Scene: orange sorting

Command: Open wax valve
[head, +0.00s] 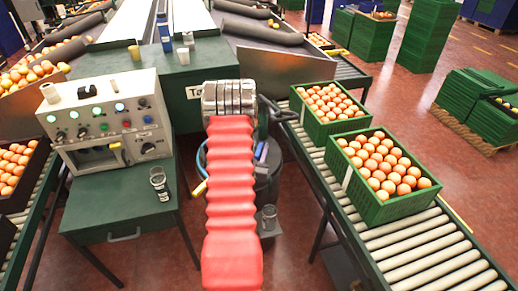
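No part in view is clearly marked as the wax valve. A small yellow handle (200,188) sticks out at the left side of a dark drum (268,190), which is partly hidden behind my red-sleeved arm. A grey control box (108,118) on a green table carries rows of knobs, lit green lamps and a small yellow part (115,146) low on its front. My gripper (229,97) is at the far end of the arm, a grey ribbed metal end above and in front of the drum. Its fingertips cannot be made out, and nothing held is visible.
Green crates of oranges (372,205) stand on a roller conveyor (425,250) at the right. A glass (159,183) stands on the green table (120,212), another (268,216) near the drum. Cups stand on the green cabinet (190,75) behind. Red floor shows between.

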